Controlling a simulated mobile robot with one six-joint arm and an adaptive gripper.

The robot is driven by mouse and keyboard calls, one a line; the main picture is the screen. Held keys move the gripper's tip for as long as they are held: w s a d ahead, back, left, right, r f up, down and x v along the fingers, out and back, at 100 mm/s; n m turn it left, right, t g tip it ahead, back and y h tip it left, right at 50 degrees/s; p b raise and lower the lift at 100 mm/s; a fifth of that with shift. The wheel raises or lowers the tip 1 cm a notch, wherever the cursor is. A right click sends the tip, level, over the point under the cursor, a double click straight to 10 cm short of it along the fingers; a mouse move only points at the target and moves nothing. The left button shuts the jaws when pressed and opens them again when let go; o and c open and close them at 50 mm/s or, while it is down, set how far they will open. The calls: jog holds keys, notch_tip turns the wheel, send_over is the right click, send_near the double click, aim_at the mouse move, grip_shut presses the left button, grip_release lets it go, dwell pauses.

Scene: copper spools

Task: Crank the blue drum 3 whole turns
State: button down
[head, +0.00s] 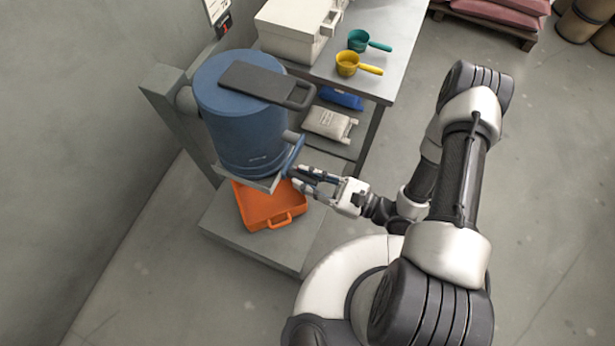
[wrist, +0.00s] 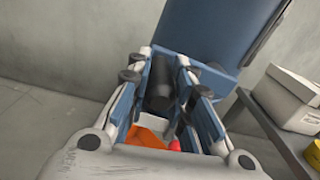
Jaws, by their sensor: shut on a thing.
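The blue drum (head: 235,125) is mounted on a grey stand beside the wall. A dark flat piece with a loop handle lies across its top. A blue crank arm (head: 294,155) is at the drum's lower right side. My gripper (head: 303,178) is at the crank's lower end. In the wrist view, my gripper (wrist: 165,80) is shut on a dark cylindrical crank grip (wrist: 160,92), which lies between the finger pads. The drum (wrist: 222,30) stands just beyond the fingers. In the head view the fingers hide most of the grip.
An orange tray (head: 268,207) with a handle sits under the drum on a grey plinth (head: 265,245). A table (head: 385,72) at the back right holds a pale box (head: 290,30), a teal scoop (head: 358,40) and a yellow scoop (head: 348,64). Sacks lie on its lower shelf.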

jog(key=shift+w+r+m+p, duration=0.15)
jog(key=shift+r+m+p, duration=0.35)
jog(key=shift+r+m, duration=0.45)
jog(key=shift+d, duration=0.1)
jog(key=c, duration=1.4)
grip_release()
jog(key=shift+o, duration=0.2)
jog(key=v, duration=1.2)
